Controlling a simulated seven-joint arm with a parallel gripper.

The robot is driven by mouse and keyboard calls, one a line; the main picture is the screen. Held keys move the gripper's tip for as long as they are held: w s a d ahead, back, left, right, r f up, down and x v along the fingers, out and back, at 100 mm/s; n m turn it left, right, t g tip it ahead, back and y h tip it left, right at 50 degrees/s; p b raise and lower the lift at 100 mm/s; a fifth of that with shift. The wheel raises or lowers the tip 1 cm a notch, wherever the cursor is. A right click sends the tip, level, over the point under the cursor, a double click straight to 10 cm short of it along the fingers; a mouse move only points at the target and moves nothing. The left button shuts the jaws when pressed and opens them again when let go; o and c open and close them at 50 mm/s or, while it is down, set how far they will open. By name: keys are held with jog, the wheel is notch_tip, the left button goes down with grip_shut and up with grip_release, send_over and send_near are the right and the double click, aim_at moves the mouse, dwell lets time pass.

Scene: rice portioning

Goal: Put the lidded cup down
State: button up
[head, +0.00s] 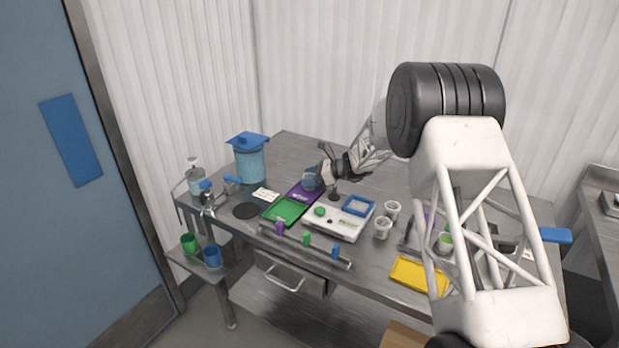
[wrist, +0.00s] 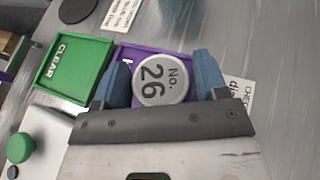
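The lidded cup (wrist: 163,81) has a round grey lid marked "No. 26" and is seen from above in the wrist view. My gripper (wrist: 163,84) has its two blue fingers on either side of the cup, seemingly against it. The cup is over the purple tray (wrist: 126,53); whether its base touches the tray is hidden. In the head view my gripper (head: 311,180) is low over the purple tray (head: 296,194), and the cup is too small there to make out clearly.
The green tray marked "CLEAR" (wrist: 78,42) adjoins the purple one. A white device with a green button (head: 320,211) stands near it. White cups (head: 383,228), a yellow tray (head: 419,277) and a blue-lidded container (head: 249,160) are also on the metal table.

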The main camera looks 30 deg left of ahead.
jog(key=shift+o, duration=0.7)
jog(key=shift+r, duration=0.2)
jog(key=v, duration=1.2)
jog(key=shift+d, duration=0.1)
dwell(0.3)
